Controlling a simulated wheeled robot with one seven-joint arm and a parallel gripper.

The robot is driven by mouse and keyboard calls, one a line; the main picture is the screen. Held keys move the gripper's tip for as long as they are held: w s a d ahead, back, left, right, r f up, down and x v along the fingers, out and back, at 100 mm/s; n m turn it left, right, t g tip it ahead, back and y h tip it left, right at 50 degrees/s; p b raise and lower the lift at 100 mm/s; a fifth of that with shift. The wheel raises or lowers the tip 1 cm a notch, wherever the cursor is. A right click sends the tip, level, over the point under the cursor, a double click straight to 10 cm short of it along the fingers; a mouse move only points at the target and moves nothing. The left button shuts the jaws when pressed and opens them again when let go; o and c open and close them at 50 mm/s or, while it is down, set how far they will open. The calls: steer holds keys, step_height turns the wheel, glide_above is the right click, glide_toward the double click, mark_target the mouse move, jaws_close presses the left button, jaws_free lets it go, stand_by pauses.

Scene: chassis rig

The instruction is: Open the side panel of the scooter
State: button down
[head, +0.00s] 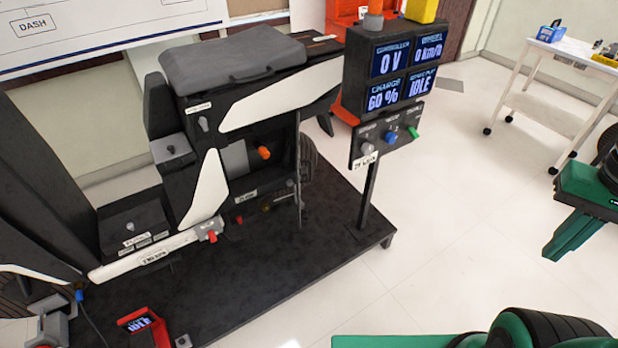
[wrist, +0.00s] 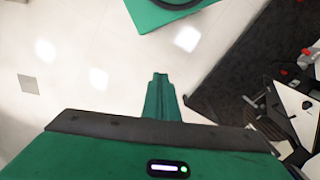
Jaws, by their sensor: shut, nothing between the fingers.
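The scooter (head: 262,100) is black with white panels and a grey seat, standing on a dark platform. Below its upper white side strip (head: 275,97) is a recessed bay with a grey block (head: 235,158) and an orange knob (head: 264,153). I cannot tell which part is the hinged side panel or how it stands. My green gripper (head: 548,254) is far to the right, over open floor and apart from the scooter. In the wrist view my gripper (wrist: 160,76) has its fingers together and empty. The scooter's parts show only at the right edge there.
A post with a display box (head: 397,68) and a switch panel (head: 385,137) stands between the scooter and my gripper. The dark platform (head: 330,235) has a raised edge. A white wheeled cart (head: 545,105) stands at the back right. The pale floor (head: 455,225) between is clear.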

steer(key=w+a+f+n+t+y, duration=0.1)
steer(key=w+a+f+n+t, duration=0.35)
steer(key=w, duration=0.75)
steer(key=w+a+f+n+t, duration=0.1)
steer(key=w+a+n+t, duration=0.1)
steer(key=w+a+n, duration=0.65)
steer(key=w+a+f+n+t+y, duration=0.1)
steer(key=w+a+f+n+t, duration=0.15)
steer(key=w+a, duration=0.95)
steer(key=w+a+f+n+t+y, duration=0.2)
steer(key=w+a+f+n+t, duration=0.2)
steer(key=w+a+f+n, duration=0.45)
steer(key=s+a+f+n+t+y, duration=0.1)
steer(key=s+a+f+n+t, duration=0.15)
steer(key=f, duration=0.35)
steer(key=s+a+f+n+t+y, duration=0.1)
steer(key=s+a+f+n+y, duration=0.15)
steer(key=f, duration=0.45)
steer(key=x, duration=0.9)
steer(key=shift+w+a+r, duration=0.15)
steer(key=shift+a+r, duration=0.1)
steer(key=shift+a, duration=0.2)
steer(key=shift+h, duration=0.25)
